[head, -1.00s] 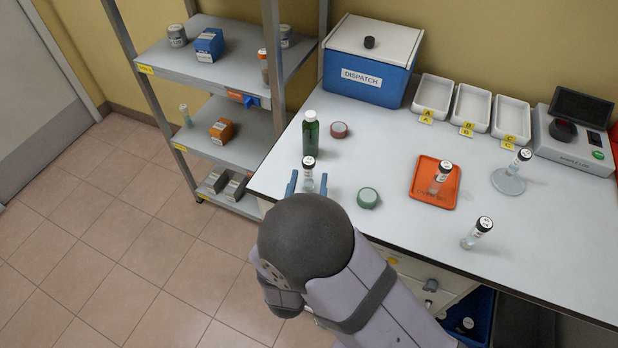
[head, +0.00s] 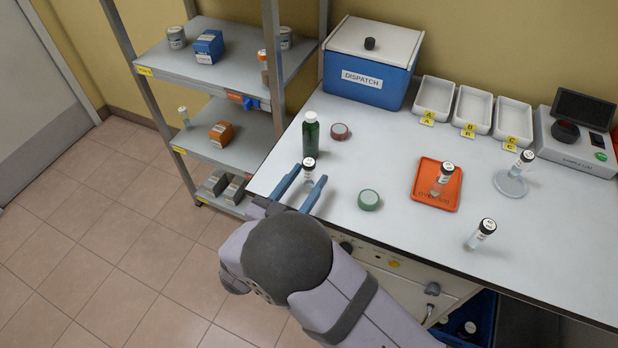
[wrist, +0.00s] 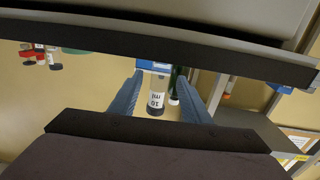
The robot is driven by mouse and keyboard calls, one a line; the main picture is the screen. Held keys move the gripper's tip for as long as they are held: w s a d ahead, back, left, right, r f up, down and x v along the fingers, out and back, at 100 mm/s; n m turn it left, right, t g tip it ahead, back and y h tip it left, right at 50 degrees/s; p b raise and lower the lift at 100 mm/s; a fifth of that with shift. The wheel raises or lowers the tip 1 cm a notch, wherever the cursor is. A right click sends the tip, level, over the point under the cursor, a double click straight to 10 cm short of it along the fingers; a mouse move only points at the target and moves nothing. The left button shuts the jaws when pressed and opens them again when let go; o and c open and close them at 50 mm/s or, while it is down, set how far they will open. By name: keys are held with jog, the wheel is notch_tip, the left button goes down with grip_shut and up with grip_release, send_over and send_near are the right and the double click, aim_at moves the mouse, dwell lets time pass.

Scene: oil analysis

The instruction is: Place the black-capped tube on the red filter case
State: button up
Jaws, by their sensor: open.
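A clear tube with a black cap and white label (head: 308,174) stands on the bench near its left front edge; in the wrist view it shows (wrist: 157,100) between the fingers. My gripper (head: 311,173) is open, its two blue fingers on either side of this tube; I cannot tell whether they touch it. The wrist view also shows my gripper (wrist: 160,78). The red filter case (head: 340,131), a small round case, lies flat farther back, right of the green bottle, with nothing on it. Other black-capped tubes stand to the right.
A green bottle (head: 311,134) stands close behind the tube. A green round case (head: 369,200) lies to its right. An orange tray (head: 424,203) holds another tube. The blue dispatch box (head: 368,82) and white trays (head: 434,98) line the back. A shelf (head: 225,135) stands left.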

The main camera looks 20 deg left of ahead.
jog(key=shift+w+d+r+p, duration=0.1)
jog(key=shift+w+r+p, duration=0.05)
jog(key=shift+w+p, duration=0.2)
jog(key=w, duration=0.1)
jog(key=w+p, duration=0.1)
jog(key=w, duration=0.1)
jog(key=shift+w+d+r, duration=0.1)
jog(key=shift+w+d, duration=0.05)
jog(key=shift+d, duration=0.05)
jog(key=shift+w, duration=0.6)
grip_shut()
